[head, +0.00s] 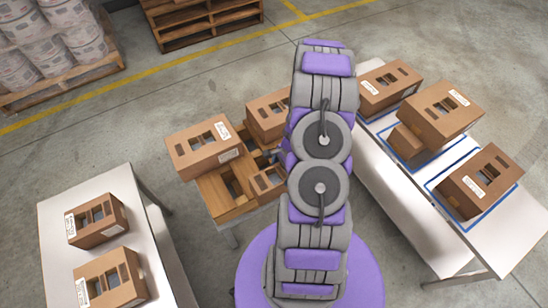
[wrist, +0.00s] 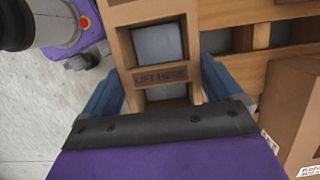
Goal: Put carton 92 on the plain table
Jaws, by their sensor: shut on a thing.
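My gripper (wrist: 160,88) has its blue fingers on both sides of a brown carton (wrist: 160,20) with two openings and a "LIFT HERE" strip, and is shut on it. In the head view this appears to be the small carton (head: 268,184) by the wooden stand, partly hidden by my arm. I cannot read a number on it, nor tell if it is lifted clear.
The wooden stand (head: 213,193) also bears a labelled carton (head: 205,148) and another behind (head: 268,115). A white table (head: 400,190) at the right has blue outlined squares and several cartons (head: 440,110). Loaded pallet (head: 80,88) at top left; floor lies between the tables.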

